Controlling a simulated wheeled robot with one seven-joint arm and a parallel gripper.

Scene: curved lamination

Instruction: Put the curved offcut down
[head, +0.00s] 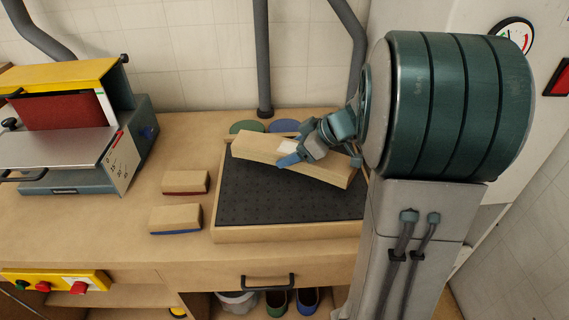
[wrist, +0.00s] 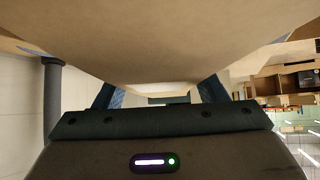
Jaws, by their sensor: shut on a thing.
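The curved offcut (head: 256,148) is a long pale wooden piece with a white patch near its middle. In the head view it lies slantwise over the black perforated mat of the wood-rimmed tray (head: 285,233). My gripper (head: 290,155) is shut on it near the middle. I cannot tell whether the offcut touches the mat or hangs just above it. In the wrist view the offcut (wrist: 165,45) fills the top of the picture, and blue fingers show on both sides below it.
Two sanding blocks, one red-based (head: 186,183) and one blue-based (head: 176,218), lie left of the tray. A belt sander (head: 70,140) stands at the far left. Green and blue discs (head: 282,126) and a grey pipe (head: 263,60) are behind the tray. The mat's front is clear.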

